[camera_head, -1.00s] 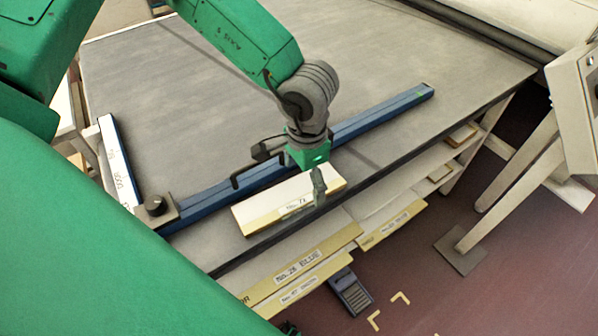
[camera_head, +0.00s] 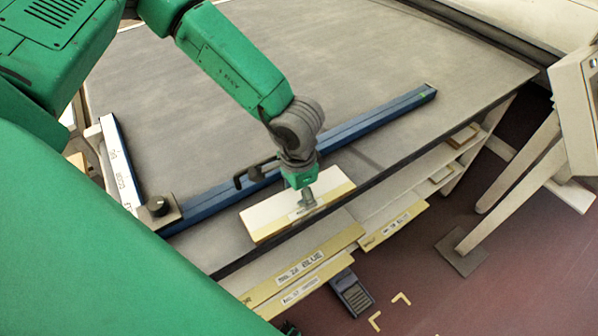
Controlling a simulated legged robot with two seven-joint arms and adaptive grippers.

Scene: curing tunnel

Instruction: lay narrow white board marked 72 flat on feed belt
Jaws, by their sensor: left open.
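The narrow white board (camera_head: 277,213) has a yellowish strip along its front side. It appears to lie flat on the grey feed belt (camera_head: 190,90), close to the belt's front edge and in front of the blue rail. Its label is partly covered by my left gripper, and its number is not clearly readable now. My left gripper (camera_head: 307,199) is open, pointing down at the middle of the board. Whether its fingers still touch the board cannot be told. My right gripper is not in view.
A blue rail (camera_head: 370,117) crosses the belt behind the board, with a black knob clamp (camera_head: 157,206) at its left end. Labelled boards (camera_head: 306,268) lie on shelves below the front edge. A foot pedal (camera_head: 351,293) is on the floor. The belt behind the rail is clear.

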